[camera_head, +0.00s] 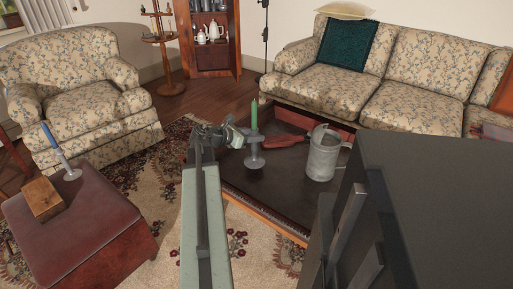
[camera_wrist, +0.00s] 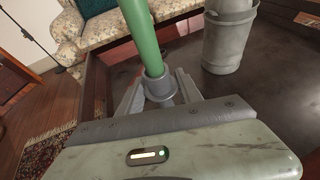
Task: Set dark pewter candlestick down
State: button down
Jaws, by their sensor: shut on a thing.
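A dark pewter candlestick (camera_head: 255,159) with a green candle (camera_head: 254,115) stands upright over the dark coffee table (camera_head: 245,188). I cannot tell whether its base touches the tabletop. My gripper (camera_head: 243,138) is shut on it at the upper stem, coming from the left in the head view. In the wrist view, the candlestick's socket (camera_wrist: 155,86) sits between my fingers, with the green candle (camera_wrist: 140,32) rising from it. The candlestick's base is hidden there by my gripper.
A grey metal tankard (camera_head: 322,155) stands right of the candlestick, and a red object (camera_head: 287,139) lies behind it. A red-brown stool (camera_head: 85,220) at left holds a wooden box (camera_head: 43,199) and a blue-candle candlestick (camera_head: 70,174). The near tabletop is clear.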

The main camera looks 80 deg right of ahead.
aim_at(254, 146)
notch_tip(254, 146, down, 4)
jog(key=b, duration=0.3)
jog(key=shift+r, duration=0.3)
jog(key=shift+f, duration=0.2)
jog(key=c, duration=0.8)
grip_release()
jog(key=shift+r, duration=0.1)
